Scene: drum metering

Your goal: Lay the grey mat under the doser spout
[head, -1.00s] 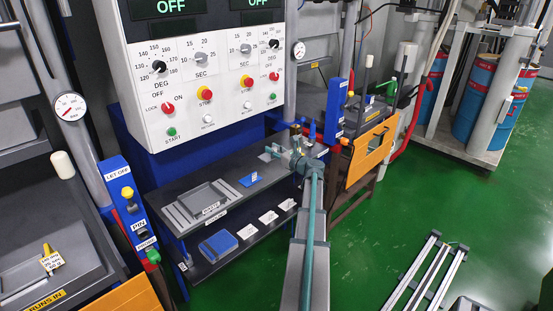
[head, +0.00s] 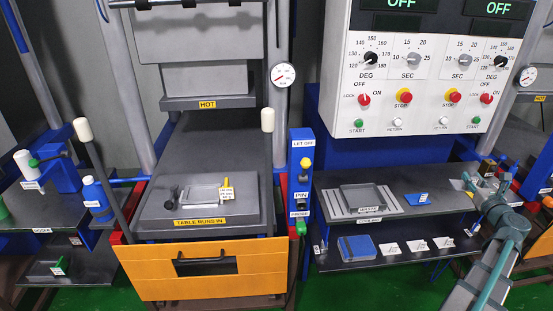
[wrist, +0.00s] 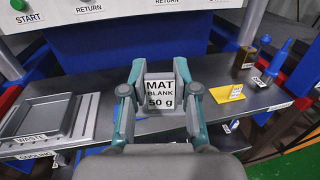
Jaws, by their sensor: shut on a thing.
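My gripper (wrist: 160,95) is shut on the mat blank (wrist: 160,92), whose white label reads "MAT BLANK 50 g". The label faces the wrist camera, and the fingers hide much of the piece. In the head view my gripper (head: 484,187) is at the right end of the dark upper shelf (head: 330,207), too small there to show the mat clearly. At the far left of the head view stands a blue unit (head: 64,173) with a white cylinder (head: 27,164) and a green part.
The waste tray (head: 362,197) and a blue tagged piece (head: 417,199) lie on the shelf. A press with an orange front guard (head: 205,268) lies between shelf and left bench.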

